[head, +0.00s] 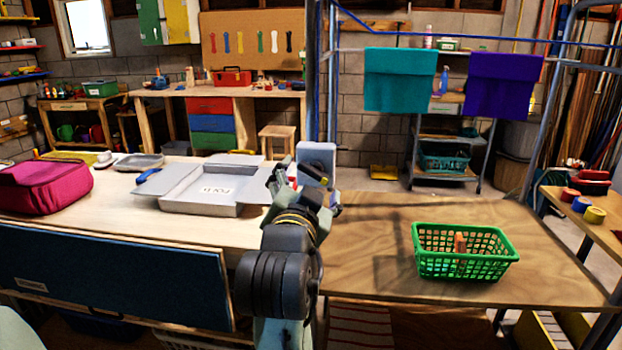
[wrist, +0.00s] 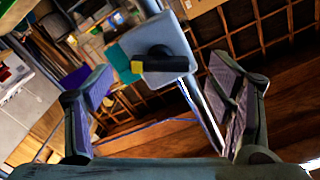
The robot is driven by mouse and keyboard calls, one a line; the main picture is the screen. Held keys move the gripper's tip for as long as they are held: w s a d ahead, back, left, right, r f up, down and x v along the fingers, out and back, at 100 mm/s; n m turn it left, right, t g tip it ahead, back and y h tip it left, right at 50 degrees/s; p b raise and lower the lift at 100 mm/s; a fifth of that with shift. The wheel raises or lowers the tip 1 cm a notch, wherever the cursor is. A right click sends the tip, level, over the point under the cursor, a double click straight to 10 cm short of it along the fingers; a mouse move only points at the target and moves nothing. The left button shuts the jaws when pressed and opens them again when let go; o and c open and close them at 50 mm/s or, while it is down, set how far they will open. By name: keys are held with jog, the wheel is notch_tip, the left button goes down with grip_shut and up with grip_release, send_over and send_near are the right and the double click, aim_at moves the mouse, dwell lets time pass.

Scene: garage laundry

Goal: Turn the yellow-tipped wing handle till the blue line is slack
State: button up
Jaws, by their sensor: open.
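The wing handle (wrist: 165,68) is a dark bar with a yellow tip on a pale grey box in the wrist view. The bar lies roughly level, yellow tip to the left. In the head view the yellow tip (head: 323,181) shows just right of my gripper (head: 298,178), which hides part of the box (head: 318,158). In the wrist view my gripper (wrist: 162,88) is open, its fingers apart on either side of the picture, with the handle beyond and between them. A blue line (head: 480,38) runs across the upper right; I cannot tell its tension.
A teal towel (head: 400,80) and a purple towel (head: 503,86) hang at right. A green basket (head: 464,266) stands on the wooden table (head: 375,280). A grey open box (head: 200,208) and a magenta bag (head: 45,187) lie on the left worktop. Blue and grey posts rise behind the handle.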

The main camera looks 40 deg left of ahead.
jog(key=shift+v, duration=2.2)
